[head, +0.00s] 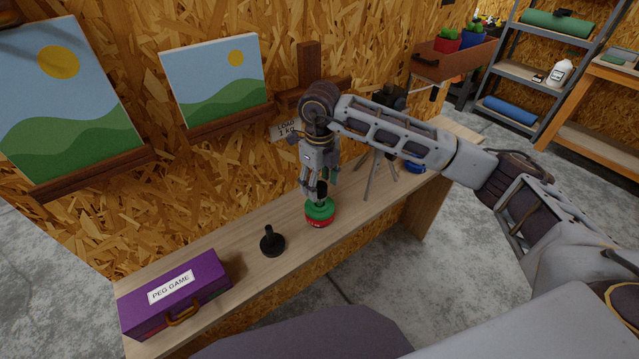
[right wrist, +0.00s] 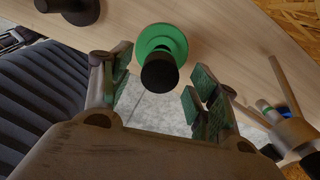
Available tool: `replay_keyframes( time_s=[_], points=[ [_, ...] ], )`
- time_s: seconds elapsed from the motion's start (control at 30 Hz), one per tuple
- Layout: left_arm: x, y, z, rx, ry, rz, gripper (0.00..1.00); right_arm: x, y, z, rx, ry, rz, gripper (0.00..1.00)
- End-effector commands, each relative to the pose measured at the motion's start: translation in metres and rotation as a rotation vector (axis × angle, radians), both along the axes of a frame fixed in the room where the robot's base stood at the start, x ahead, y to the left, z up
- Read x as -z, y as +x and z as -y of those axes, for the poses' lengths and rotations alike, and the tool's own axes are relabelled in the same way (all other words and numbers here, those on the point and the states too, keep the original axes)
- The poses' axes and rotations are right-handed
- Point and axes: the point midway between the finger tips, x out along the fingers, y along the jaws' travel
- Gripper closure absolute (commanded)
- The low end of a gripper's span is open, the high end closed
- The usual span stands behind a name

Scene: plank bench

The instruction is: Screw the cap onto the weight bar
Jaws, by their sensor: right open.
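A stack with a green disc (head: 320,208) over a red one stands on the bench. A black round-topped piece (head: 321,187) rises from its centre; I cannot tell whether this is the weight bar's end or the cap on it. In the right wrist view the black top (right wrist: 160,73) sits above the green disc (right wrist: 161,40). My right gripper (head: 319,184) points down over the stack, open, its fingers on either side of the black top with gaps. A separate black piece with a round base and upright stem (head: 271,244) stands to the left. My left gripper is out of view.
A purple peg game box (head: 175,293) lies at the bench's left end. A grey tripod (head: 372,170) and a blue item (head: 414,167) stand right of the stack. Bare bench (head: 235,256) lies between box and black piece.

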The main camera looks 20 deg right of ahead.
Motion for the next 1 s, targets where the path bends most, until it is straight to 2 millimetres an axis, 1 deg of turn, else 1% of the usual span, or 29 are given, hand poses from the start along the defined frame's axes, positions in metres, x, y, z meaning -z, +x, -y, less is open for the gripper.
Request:
replay_keyframes(
  time_s=[0.27,0.7,0.83,1.0],
  points=[
    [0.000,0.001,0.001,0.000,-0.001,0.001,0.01,-0.029,0.000,-0.001,-0.001,0.001,0.003,0.40],
    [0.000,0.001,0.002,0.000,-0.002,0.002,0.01,-0.093,0.001,0.000,0.000,0.001,0.003,0.40],
    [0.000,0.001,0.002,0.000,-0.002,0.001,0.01,-0.105,0.000,-0.001,0.000,0.001,0.001,0.40],
    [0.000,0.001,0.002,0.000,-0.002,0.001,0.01,-0.114,0.000,0.000,-0.001,-0.001,0.001,0.40]
  ],
)
